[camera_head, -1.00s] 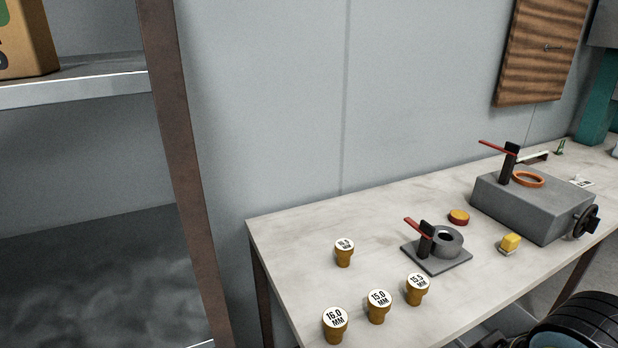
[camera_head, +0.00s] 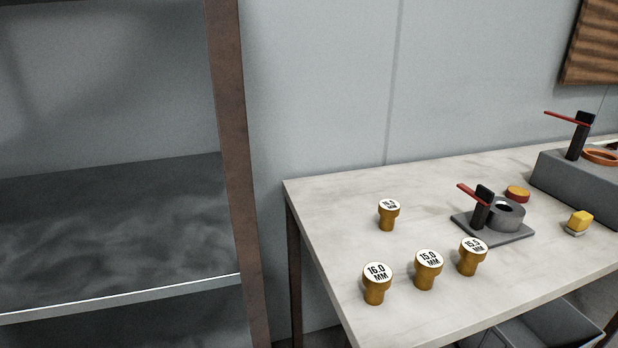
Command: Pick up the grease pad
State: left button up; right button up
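A small yellow block on a pale grey base (camera_head: 579,222) sits near the table's front edge at the right. A low round red piece with a yellow side (camera_head: 517,194) lies behind the clamp fixture. I cannot tell for sure which of these two is the grease pad. Both stand free on the table, and nothing holds them. Neither of my grippers shows in the head view.
The table (camera_head: 335,215) carries several brass dies marked in MM, such as the 16.0 one (camera_head: 377,283), a clamp fixture (camera_head: 495,219) and a grey machine block (camera_head: 580,180). Brown-posted shelving (camera_head: 235,170) stands left. A grey bin (camera_head: 550,328) is below the table.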

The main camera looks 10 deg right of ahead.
aim_at(577, 225)
jog(key=z, duration=1.85)
jog(key=i+l, duration=0.15)
jog(key=l, duration=0.15)
